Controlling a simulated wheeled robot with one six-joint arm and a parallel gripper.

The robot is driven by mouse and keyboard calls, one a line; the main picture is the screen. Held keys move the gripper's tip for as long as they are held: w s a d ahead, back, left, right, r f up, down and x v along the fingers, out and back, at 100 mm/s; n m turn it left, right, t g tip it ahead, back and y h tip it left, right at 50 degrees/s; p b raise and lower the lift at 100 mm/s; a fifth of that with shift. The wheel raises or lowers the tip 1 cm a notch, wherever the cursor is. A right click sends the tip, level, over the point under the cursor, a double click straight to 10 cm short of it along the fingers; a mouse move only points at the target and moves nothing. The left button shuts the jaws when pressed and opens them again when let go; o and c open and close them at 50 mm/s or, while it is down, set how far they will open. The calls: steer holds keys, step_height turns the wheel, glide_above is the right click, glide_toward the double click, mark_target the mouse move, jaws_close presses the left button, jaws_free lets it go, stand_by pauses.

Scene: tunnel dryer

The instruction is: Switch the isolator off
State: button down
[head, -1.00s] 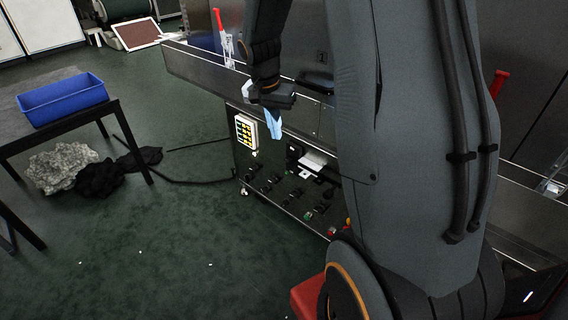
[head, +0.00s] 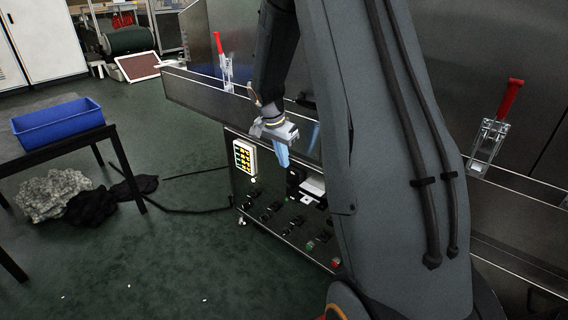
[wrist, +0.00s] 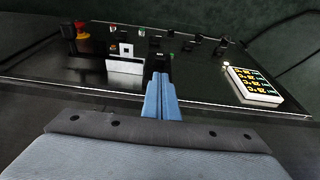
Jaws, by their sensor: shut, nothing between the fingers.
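The black control panel (head: 262,228) is on the front of the steel machine, below its ledge, and carries several dark knobs and switches. A black unit with a white plate (wrist: 125,52) sits in the panel's middle. I cannot tell for sure which control is the isolator. My gripper (head: 283,163) has light-blue fingers pressed together, empty, pointing down in front of the panel. In the wrist view its fingertips (wrist: 161,78) overlap the panel near the black unit; contact is not clear.
A lit temperature display (head: 245,157) is at the panel's left end. The steel ledge (head: 205,95) and red-handled clamps (head: 219,45) (head: 508,100) are close to my arm. A blue bin (head: 58,124) stands on a dark table at left.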

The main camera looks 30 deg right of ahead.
mark_target(289, 183)
steer(key=b+x, duration=0.1)
steer(key=x, duration=0.7)
steer(key=shift+f, duration=0.1)
steer(key=shift+f+b, duration=0.1)
steer(key=shift+b, duration=0.4)
steer(key=shift+a+b, duration=0.15)
steer(key=shift+b, duration=0.15)
steer(key=shift+h, duration=0.3)
